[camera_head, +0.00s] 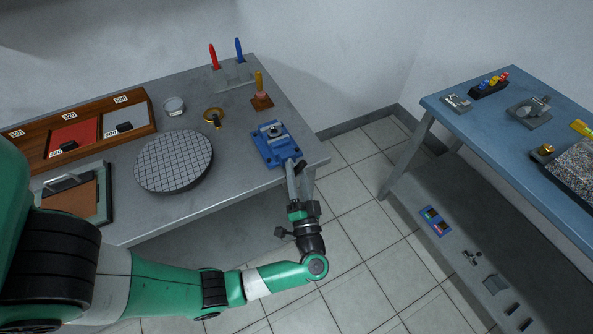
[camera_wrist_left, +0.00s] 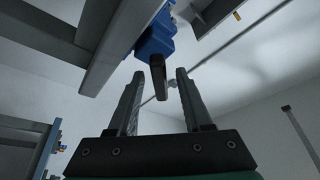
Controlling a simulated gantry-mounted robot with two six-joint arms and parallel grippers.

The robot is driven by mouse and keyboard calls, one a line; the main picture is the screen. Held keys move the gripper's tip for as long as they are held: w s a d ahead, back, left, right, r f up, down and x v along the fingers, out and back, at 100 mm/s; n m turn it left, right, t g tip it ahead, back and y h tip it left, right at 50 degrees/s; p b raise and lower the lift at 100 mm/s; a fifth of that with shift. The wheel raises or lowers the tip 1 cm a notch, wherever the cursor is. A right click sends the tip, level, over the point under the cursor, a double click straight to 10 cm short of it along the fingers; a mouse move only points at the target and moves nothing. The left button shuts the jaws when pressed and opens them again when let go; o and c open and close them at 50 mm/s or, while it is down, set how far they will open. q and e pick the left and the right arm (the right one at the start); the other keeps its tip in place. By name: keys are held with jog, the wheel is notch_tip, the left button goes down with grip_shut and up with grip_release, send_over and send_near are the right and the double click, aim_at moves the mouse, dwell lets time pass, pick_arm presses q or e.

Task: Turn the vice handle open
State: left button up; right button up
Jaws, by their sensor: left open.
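The blue vice (camera_head: 268,150) is fixed near the right front corner of the grey workbench. Its dark handle (camera_head: 300,165) sticks out at the bench's front edge. In the left wrist view the blue vice body (camera_wrist_left: 154,44) is at top centre, and the dark handle (camera_wrist_left: 158,78) hangs down from it. My left gripper (camera_head: 292,169) reaches up to the handle from the front of the bench. In the left wrist view its two fingers (camera_wrist_left: 160,76) are apart, with the handle's end between them and visible gaps on both sides. My right gripper is in neither view.
The grey bench (camera_head: 235,185) also holds a round gridded plate (camera_head: 174,160), a wooden tray (camera_head: 146,115), a brass-coloured part (camera_head: 214,117) and a red and a blue tool (camera_head: 239,48). A blue table (camera_head: 480,125) stands at right. Open floor lies between them.

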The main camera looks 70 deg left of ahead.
pick_arm(q)
jog(key=shift+w+a+r, duration=0.1)
jog(key=shift+a, duration=0.3)
grip_shut()
jog(key=shift+n, duration=0.4)
